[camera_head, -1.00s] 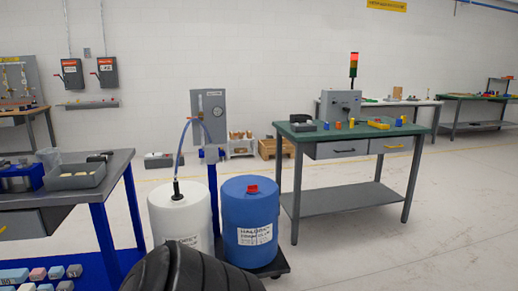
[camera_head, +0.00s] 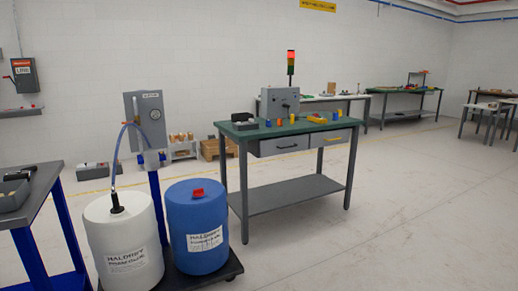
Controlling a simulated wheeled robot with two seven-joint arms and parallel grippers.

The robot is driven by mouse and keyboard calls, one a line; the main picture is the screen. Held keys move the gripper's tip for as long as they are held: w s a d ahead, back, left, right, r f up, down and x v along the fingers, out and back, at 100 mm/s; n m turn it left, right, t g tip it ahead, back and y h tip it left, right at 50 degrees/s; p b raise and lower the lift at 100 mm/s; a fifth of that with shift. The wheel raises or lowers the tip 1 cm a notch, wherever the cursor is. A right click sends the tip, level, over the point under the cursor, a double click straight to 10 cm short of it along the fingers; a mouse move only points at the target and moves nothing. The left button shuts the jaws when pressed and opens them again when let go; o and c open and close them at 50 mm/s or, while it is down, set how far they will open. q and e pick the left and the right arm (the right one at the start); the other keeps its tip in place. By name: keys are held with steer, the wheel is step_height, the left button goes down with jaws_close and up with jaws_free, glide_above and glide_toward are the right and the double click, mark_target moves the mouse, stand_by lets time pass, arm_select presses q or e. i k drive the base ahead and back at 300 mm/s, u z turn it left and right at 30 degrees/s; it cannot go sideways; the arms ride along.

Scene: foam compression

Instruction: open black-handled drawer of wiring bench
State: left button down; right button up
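The wiring bench (camera_head: 229,131) has a green top and grey legs and stands right of the middle in the head view. Its black-handled drawer (camera_head: 270,147) is the left one under the top and looks closed. The black handle (camera_head: 287,147) is a small dark bar on its front. Neither of my grippers shows in the head view, and the bench is some distance off.
A blue drum (camera_head: 208,255) and a white drum (camera_head: 113,225) stand on a dark wheeled base in front of and left of the bench. A grey table (camera_head: 50,177) is at the left edge. Open floor (camera_head: 400,235) lies in front and right of the bench.

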mark_target(280, 145)
steer(key=z, duration=0.75)
steer(key=i, duration=1.8)
steer(key=z, duration=0.3)
steer(key=i, duration=1.95)
steer(key=u, duration=1.45)
steer(key=i, duration=0.9)
steer(key=u, duration=0.9)
steer(key=k, duration=0.35)
steer(key=z, duration=0.4)
steer(key=i, duration=0.8)
steer(key=u, duration=1.05)
steer(key=i, duration=0.25)
steer(key=u, duration=0.2)
